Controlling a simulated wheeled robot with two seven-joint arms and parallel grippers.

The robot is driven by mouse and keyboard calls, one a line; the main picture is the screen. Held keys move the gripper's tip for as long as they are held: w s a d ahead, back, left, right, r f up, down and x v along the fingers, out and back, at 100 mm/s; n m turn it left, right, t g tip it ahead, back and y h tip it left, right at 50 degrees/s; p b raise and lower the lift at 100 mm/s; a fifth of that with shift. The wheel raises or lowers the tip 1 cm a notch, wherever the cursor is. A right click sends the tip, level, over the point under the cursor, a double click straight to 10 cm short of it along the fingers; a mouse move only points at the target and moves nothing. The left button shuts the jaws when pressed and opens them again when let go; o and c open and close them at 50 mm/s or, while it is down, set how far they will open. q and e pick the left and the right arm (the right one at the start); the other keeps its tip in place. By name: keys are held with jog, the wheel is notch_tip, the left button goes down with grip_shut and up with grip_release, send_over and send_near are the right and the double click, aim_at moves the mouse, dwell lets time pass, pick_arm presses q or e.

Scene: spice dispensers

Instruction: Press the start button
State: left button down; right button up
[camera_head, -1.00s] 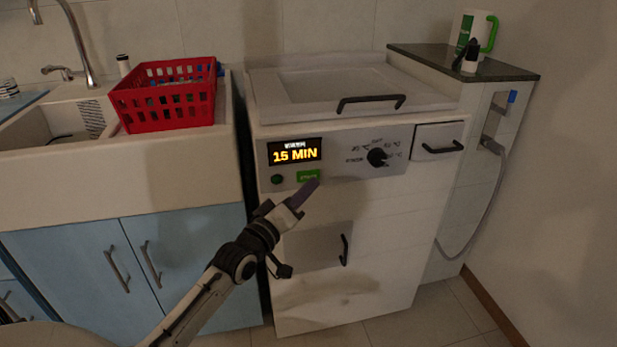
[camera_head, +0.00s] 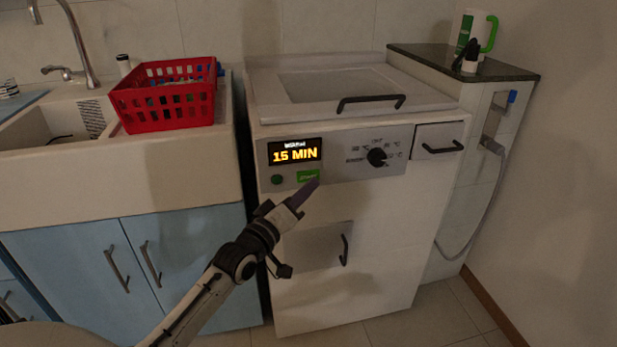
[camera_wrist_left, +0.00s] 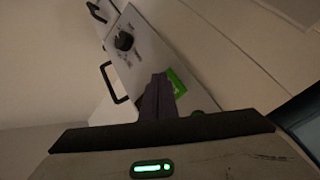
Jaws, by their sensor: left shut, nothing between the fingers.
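The green rectangular start button (camera_head: 307,176) is on the front panel of the white washing machine (camera_head: 350,225), below a lit display (camera_head: 294,154) reading 15 MIN. My left gripper (camera_head: 311,190) is shut and empty, its tips at the button's lower right edge in the head view. In the left wrist view the shut fingers (camera_wrist_left: 158,98) partly cover the green button (camera_wrist_left: 178,84). I cannot tell whether the fingertips touch it. My right gripper is not in view.
A round dark green button (camera_head: 277,179) sits left of the start button. A black knob (camera_head: 377,157) and a drawer (camera_head: 438,141) are to the right. A red basket (camera_head: 168,112) stands by the sink. A black handle (camera_head: 344,250) is on the lower hatch.

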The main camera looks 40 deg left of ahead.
pick_arm(q)
jog(key=shift+w+a, duration=0.1)
jog(key=shift+a, duration=0.05)
jog(key=shift+w+a, duration=0.2)
jog(key=shift+w+a, duration=0.2)
jog(key=shift+a, duration=0.1)
dwell(0.9)
jog(key=shift+s+d+p, duration=0.5)
jog(key=shift+d+p, duration=0.1)
jog(key=shift+p, duration=0.15)
